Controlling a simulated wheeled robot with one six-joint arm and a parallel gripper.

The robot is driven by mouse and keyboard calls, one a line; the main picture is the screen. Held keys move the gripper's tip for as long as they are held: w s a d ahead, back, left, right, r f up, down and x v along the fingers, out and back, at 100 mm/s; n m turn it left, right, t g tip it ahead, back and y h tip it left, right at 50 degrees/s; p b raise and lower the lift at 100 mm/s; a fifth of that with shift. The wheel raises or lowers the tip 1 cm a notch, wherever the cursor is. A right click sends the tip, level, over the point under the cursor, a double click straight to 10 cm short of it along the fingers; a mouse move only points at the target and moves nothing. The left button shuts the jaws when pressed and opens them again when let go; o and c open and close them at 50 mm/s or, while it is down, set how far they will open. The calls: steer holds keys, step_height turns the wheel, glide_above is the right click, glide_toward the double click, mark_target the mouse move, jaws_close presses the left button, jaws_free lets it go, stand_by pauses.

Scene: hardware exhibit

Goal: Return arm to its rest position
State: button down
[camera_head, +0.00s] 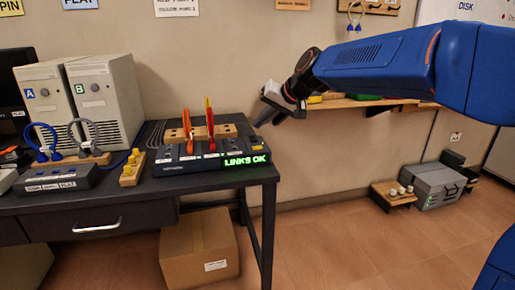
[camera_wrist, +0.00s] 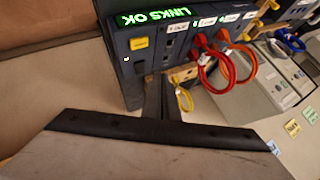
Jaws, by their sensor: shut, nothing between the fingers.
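My blue arm reaches in from the right in the head view. My gripper (camera_head: 262,108) is shut and empty, in the air just beyond the right end of the desk and above its top. Its dark fingers (camera_wrist: 161,100) also show close together in the wrist view. A dark switch panel (camera_head: 208,158) on the desk shows green "LINKS OK" text and has red and orange cables plugged in. The panel also appears upside down in the wrist view (camera_wrist: 150,60), with the red cable (camera_wrist: 207,70) and orange cable (camera_wrist: 240,68) looped.
Two computer towers (camera_head: 107,92) stand on the dark desk (camera_head: 120,195). A wall shelf (camera_head: 350,103) lies behind my arm. A cardboard box (camera_head: 200,247) is below the desk. A grey case (camera_head: 438,187) and small wooden stand (camera_head: 391,193) sit at right. The middle floor is clear.

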steer(key=shift+d, duration=0.1)
stand_by(0.4)
steer(key=s+d+f+h, duration=0.2)
steer(key=s+d+f, duration=0.4)
steer(key=s+d, duration=0.4)
steer(key=s+d+f+m+h, duration=0.1)
steer(key=s+d+f+h, duration=0.1)
steer(key=s+d+f, duration=0.4)
steer(key=s+d+f+h, duration=0.3)
steer(key=s+d+f, duration=0.4)
steer(key=s+d, duration=0.8)
steer(key=s, duration=0.8)
steer(key=shift+d+g, duration=0.15)
steer(key=shift+g, duration=0.25)
stand_by(1.5)
